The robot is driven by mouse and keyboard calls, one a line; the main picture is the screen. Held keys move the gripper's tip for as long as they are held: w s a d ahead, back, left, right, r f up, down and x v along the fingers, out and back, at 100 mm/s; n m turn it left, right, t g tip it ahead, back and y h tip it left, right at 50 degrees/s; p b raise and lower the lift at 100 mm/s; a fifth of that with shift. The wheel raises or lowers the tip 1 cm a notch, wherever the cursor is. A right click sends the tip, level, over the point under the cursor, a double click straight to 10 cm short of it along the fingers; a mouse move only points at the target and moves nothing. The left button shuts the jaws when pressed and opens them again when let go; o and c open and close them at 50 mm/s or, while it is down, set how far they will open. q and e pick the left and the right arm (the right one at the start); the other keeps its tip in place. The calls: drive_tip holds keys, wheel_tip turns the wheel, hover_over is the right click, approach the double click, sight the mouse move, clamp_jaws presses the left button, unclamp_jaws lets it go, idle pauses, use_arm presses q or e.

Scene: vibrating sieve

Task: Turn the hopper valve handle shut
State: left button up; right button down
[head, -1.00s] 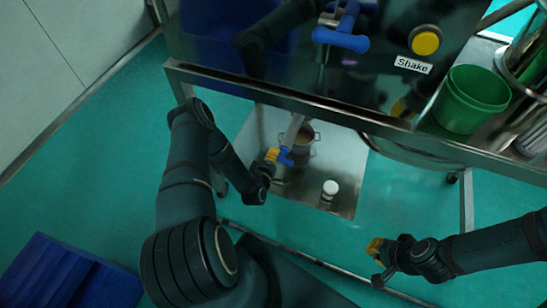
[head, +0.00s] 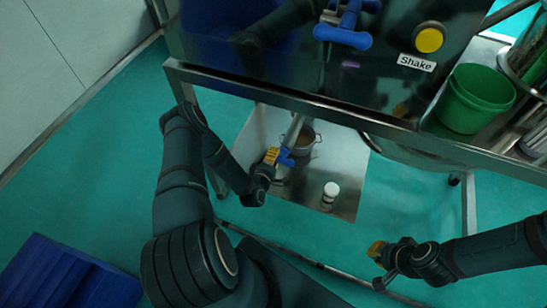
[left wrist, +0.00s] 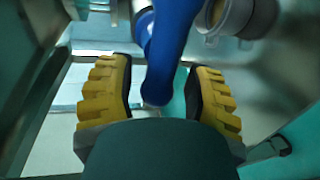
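My left gripper (head: 272,156) reaches in under the bench to this handle. In the left wrist view the blue handle (left wrist: 172,55) hangs between the yellow fingers of my left gripper (left wrist: 160,95). The fingers are apart, with a gap on the left of the handle; contact on the right side is unclear. A second blue handle (head: 343,35) is higher up on the dark machine. My right gripper (head: 376,250) is at the lower right, away from both handles.
The bench's metal front rail (head: 290,105) runs above my left forearm. A white-capped bottle (head: 330,190) stands on the metal lower shelf (head: 345,160). A green bucket (head: 475,98) and yellow Shake button (head: 429,40) are at upper right. A blue pallet-like object (head: 65,275) lies lower left.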

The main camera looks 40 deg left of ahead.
use_arm(q)
drive_tip(key=shift+s, duration=0.1)
drive_tip(key=v, duration=1.1)
drive_tip(key=shift+s+r, duration=0.15)
drive_tip(key=shift+s, duration=0.2)
drive_tip(key=shift+d, duration=0.15)
drive_tip(key=w+d+r+m+g+h, duration=0.2)
drive_tip(key=w+d+m+g+h, duration=0.3)
drive_tip(key=d+m, duration=0.55)
drive_tip(key=s+d+r+m+g+h, duration=0.2)
drive_tip(key=s+d+r+m+g, duration=0.5)
drive_tip(key=d, duration=0.4)
drive_tip(key=s+m+g, duration=0.1)
drive_tip(key=s, duration=0.1)
drive_tip(key=shift+s+d+r+m+g, duration=0.15)
drive_tip(key=shift+s+r+m+g, duration=0.1)
drive_tip(key=shift+s+m+g, duration=0.1)
